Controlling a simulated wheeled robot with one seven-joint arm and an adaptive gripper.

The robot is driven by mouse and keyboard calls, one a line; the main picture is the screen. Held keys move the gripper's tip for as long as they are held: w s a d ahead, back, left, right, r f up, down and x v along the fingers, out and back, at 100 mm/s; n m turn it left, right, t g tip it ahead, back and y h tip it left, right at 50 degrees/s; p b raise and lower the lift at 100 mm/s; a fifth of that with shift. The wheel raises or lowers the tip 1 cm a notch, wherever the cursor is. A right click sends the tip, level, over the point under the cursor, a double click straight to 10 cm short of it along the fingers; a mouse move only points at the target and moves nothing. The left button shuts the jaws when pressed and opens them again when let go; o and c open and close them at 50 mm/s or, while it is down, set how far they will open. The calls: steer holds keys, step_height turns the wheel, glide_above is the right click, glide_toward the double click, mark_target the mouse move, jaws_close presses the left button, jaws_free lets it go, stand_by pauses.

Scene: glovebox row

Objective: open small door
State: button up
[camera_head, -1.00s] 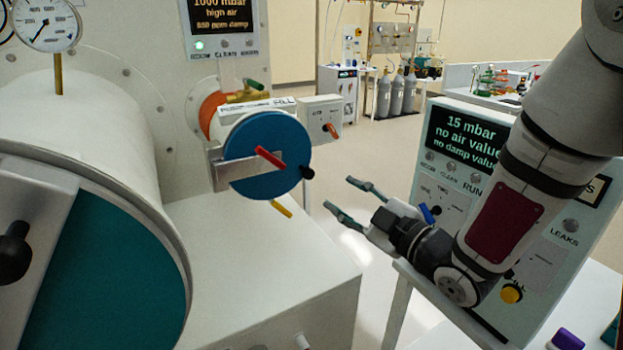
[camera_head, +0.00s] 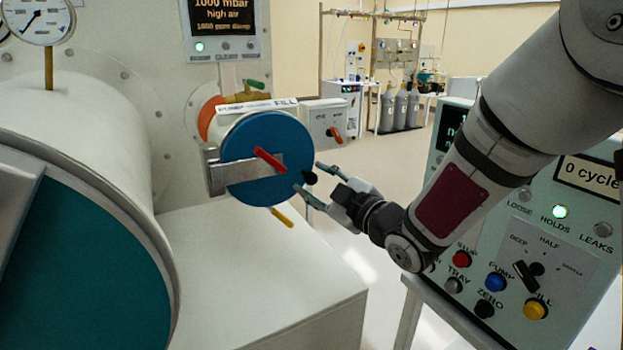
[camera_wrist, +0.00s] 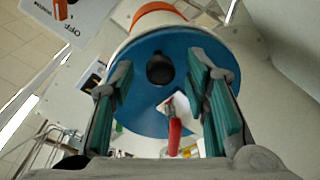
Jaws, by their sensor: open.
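The small door is a round blue disc (camera_head: 240,170) on the end of a short white cylinder. It looks closed. A red lever (camera_head: 270,160) sits across a metal bar (camera_head: 230,172) on its face, and a black knob (camera_head: 310,178) stands out at its right edge. My gripper (camera_head: 313,182) is open at the door's right side, its fingers to either side of the knob in the picture. In the wrist view the blue disc (camera_wrist: 147,112) fills the middle, with the black knob (camera_wrist: 160,68) between the open fingers and the red lever (camera_wrist: 174,132) below it. I cannot tell whether the fingers touch the knob.
A large cylinder with a teal door (camera_head: 85,270) stands at the left. A white bench (camera_head: 260,270) lies below the small door. A control panel (camera_head: 530,230) with buttons stands at the right, beside my arm. Open floor lies behind.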

steer(key=shift+x, duration=0.95)
jaws_close()
